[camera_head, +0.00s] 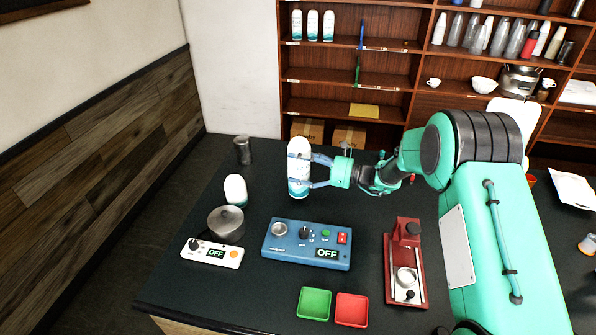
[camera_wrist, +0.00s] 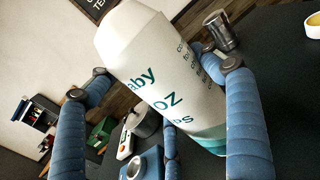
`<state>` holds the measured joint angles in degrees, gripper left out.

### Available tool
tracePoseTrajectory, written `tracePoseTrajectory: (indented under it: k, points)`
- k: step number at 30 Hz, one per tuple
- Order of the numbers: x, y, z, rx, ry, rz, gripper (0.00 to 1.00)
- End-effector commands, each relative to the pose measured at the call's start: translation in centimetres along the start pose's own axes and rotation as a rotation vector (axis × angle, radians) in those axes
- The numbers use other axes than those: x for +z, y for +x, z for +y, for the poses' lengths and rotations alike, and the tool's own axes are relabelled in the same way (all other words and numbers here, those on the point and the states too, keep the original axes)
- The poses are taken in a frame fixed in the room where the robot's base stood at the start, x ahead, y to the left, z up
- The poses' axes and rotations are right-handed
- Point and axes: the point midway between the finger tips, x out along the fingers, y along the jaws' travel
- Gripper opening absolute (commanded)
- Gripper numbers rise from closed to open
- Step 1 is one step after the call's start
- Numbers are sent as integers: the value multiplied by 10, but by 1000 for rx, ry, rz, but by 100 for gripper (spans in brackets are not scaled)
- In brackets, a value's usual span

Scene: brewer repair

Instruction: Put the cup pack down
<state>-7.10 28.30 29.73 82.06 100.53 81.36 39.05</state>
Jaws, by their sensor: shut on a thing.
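The cup pack (camera_head: 299,172) is a tall white cylinder with a teal lower band, held upright at the back of the dark table. In the wrist view the cup pack (camera_wrist: 165,75) fills the middle, with lettering such as "oz" on its side. My gripper (camera_head: 304,170) is shut on the cup pack, with its blue fingers on both sides; the fingers also show in the wrist view (camera_wrist: 160,110). Whether the bottom of the cup pack touches the table (camera_head: 205,280) cannot be told.
A second white pack (camera_head: 236,190), a metal cup (camera_head: 243,150) and a pot on a white scale (camera_head: 212,252) stand to the left. A blue control box (camera_head: 306,244), green tray (camera_head: 314,303), red tray (camera_head: 351,309) and red device (camera_head: 404,262) lie in front. Shelves (camera_head: 345,60) stand behind.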

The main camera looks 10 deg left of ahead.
Motion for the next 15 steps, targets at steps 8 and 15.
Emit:
tracePoseTrajectory:
  k: [8,15]
  points:
    - [-26,0,0,0,0,-1,41]
    - [-26,0,0,0,-1,-1,41]
